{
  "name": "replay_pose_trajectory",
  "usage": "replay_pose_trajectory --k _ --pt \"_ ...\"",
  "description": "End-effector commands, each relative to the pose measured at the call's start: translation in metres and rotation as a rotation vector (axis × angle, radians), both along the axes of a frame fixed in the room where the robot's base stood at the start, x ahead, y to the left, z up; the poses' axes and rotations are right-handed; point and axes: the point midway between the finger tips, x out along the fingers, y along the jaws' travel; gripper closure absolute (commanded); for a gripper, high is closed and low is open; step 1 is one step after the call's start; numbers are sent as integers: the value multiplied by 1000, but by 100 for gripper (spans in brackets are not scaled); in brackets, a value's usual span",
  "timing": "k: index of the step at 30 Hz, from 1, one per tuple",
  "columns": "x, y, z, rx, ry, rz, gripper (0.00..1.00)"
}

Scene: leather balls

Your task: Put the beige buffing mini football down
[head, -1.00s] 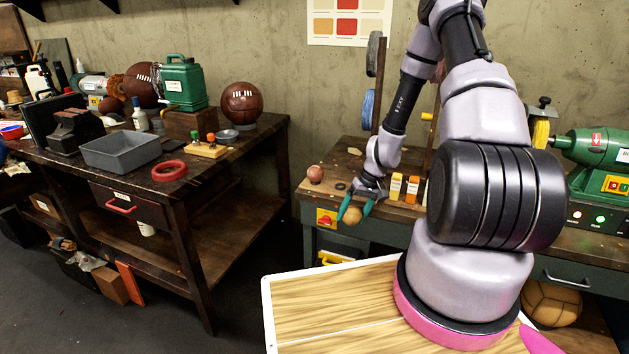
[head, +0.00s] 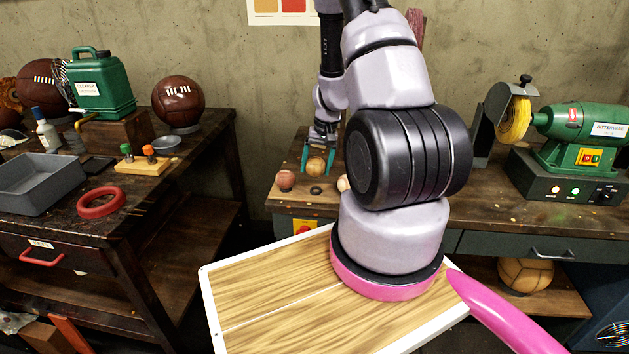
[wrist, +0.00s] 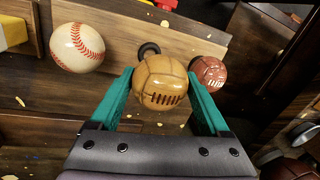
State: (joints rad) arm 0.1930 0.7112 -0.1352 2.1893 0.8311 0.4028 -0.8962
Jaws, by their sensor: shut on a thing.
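The beige mini football (head: 316,166) is a small tan ball with dark lacing. It also shows in the wrist view (wrist: 160,82), between the teal fingers. My gripper (head: 317,160) is shut on it, one finger on each side, over the right-hand workbench (head: 480,201). In the wrist view my gripper (wrist: 163,95) covers part of the bench below the ball. I cannot tell whether the ball touches the bench top.
A reddish-brown small ball (head: 285,180) lies left of the gripper and a dark ring (head: 316,190) lies in front. A baseball (wrist: 77,47) sits nearby in the wrist view. A green buffing machine (head: 580,140) stands at the right. A left table (head: 190,160) holds tools.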

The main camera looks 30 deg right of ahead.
Motion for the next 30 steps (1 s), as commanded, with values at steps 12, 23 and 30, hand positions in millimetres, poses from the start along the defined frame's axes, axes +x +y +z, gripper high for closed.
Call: replay_pose_trajectory --k 12,23,30 --pt "0 0 -49 1 1 0 67" --pt "0 0 -52 0 -1 1 67" --pt "0 0 -55 -1 -1 2 0"
